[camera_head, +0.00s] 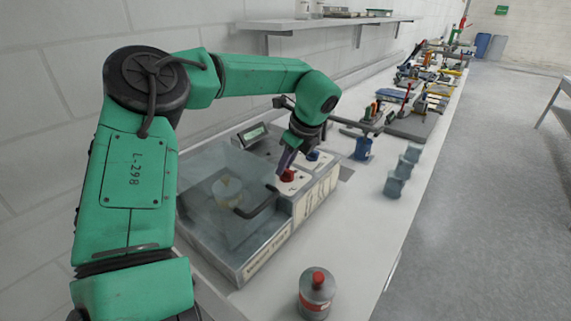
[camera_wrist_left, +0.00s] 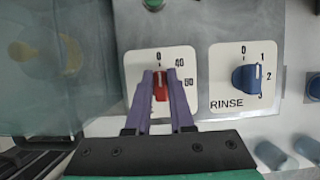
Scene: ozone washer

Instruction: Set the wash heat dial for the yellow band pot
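The red heat dial (camera_wrist_left: 160,88) sits on a white plate marked 0, 40 and 60 in the left wrist view. Its pale mark appears to point up at the 0. The dial also shows in the head view (camera_head: 287,175). My left gripper (camera_wrist_left: 160,74) has its two purple fingers on either side of the red dial, close against it. In the head view my left gripper (camera_head: 284,166) reaches down over the panel. A pot with yellow on it (camera_head: 229,190) is seen dimly under the washer's clear lid. My right gripper is out of view.
The lid's dark handle (camera_head: 257,203) lies close to the gripper. A grey bottle with a red cap (camera_head: 317,295) stands in front.

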